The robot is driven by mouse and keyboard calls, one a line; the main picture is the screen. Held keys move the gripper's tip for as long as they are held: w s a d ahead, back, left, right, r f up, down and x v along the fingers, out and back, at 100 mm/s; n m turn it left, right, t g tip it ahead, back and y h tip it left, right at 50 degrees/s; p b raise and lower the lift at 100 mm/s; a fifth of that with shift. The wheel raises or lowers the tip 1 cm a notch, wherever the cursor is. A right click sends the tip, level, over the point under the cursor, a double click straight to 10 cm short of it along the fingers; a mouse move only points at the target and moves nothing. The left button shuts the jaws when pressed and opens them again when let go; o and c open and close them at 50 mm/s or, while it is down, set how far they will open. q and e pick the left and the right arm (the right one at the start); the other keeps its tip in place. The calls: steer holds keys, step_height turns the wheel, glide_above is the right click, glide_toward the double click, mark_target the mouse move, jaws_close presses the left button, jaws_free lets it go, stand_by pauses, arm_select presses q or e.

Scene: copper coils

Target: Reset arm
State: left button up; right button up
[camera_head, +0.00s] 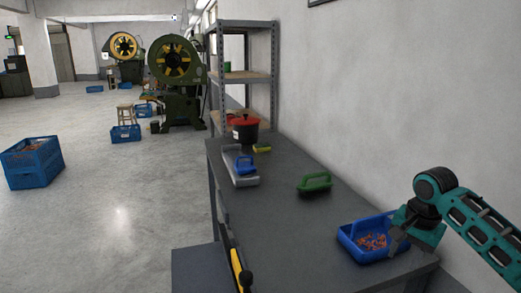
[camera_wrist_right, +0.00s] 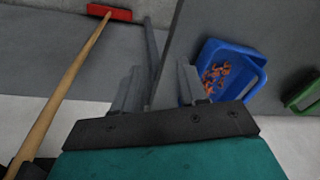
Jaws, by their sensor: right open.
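My right gripper (camera_head: 396,243) is at the right end of the grey workbench, by the blue basket (camera_head: 350,244). It is open, and nothing shows between its fingers (camera_wrist_right: 160,88) in the right wrist view. The basket holds small copper coils (camera_head: 373,241). In the wrist view the basket (camera_wrist_right: 254,88) and its coils (camera_wrist_right: 214,79) lie to the right of the fingers. Part of the basket is hidden behind the gripper in the head view. My left gripper is not in view.
The bench middle is clear. A red-headed broom (camera_wrist_right: 108,12) shows in the wrist view. A wall borders the bench's right side.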

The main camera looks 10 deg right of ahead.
steer(key=s+a+f+n, duration=0.6)
steer(key=a+f, duration=0.4)
steer(key=a, duration=0.1)
steer(key=s+a+f+n+t, duration=0.1)
steer(key=s+a+n, duration=0.4)
steer(key=s, duration=0.4)
steer(key=s+a+n+t, duration=0.1)
steer(key=s+a+n, duration=0.2)
steer(key=s+a, duration=0.45)
steer(key=w+a+f+t+y, duration=0.1)
steer(key=w+f+t+y, duration=0.1)
steer(key=w+f+t, duration=0.4)
steer(key=shift+a+f+n+t, duration=0.4)
steer(key=shift+f+t, duration=0.2)
steer(key=shift+f, duration=0.8)
steer(key=shift+w, duration=0.1)
